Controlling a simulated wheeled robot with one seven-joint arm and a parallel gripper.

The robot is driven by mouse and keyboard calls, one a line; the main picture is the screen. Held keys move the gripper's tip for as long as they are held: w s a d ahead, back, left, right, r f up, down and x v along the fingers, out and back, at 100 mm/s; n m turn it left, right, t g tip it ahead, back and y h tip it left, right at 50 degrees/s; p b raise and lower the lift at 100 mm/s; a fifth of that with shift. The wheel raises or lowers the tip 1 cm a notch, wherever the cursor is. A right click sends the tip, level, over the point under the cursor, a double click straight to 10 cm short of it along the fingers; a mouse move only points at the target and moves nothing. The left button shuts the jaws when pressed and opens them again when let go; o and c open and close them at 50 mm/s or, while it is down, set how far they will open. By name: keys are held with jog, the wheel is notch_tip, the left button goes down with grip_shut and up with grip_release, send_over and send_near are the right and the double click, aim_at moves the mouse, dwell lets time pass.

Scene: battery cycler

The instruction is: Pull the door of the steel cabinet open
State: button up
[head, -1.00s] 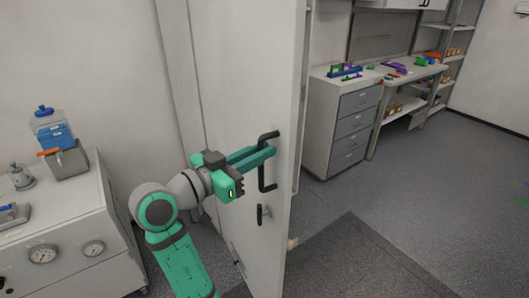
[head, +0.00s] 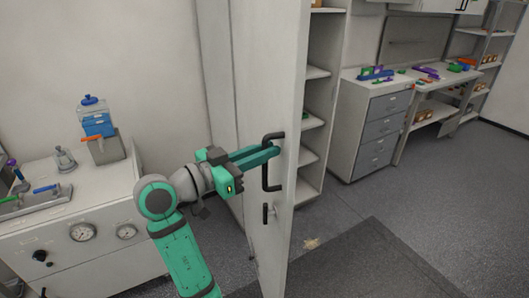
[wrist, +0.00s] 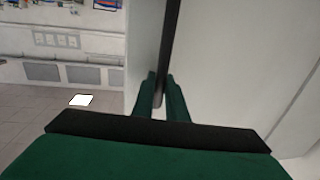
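The steel cabinet's pale door (head: 272,90) stands open in the head view, swung out toward me, with the cabinet's shelves (head: 313,122) showing behind it. A black bar handle (head: 266,180) is on the door, with a smaller lever (head: 267,213) below it. My gripper (head: 268,157) is at the bar handle, its green fingers around it. In the wrist view the two fingers (wrist: 160,98) have the dark handle bar (wrist: 168,45) between them and look closed on it. The exact contact is partly hidden.
A bench (head: 70,222) with gauges, a blue bottle (head: 98,122) and other items stands left of my arm. A drawer unit (head: 375,125) and a workbench (head: 445,85) stand to the right. The floor (head: 410,205) right of the door is clear, with a dark mat (head: 370,265).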

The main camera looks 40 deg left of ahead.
jog(key=o, duration=0.4)
jog(key=shift+w, duration=0.15)
jog(key=v, duration=1.1)
jog(key=shift+s+a, duration=0.15)
jog(key=shift+s, duration=0.1)
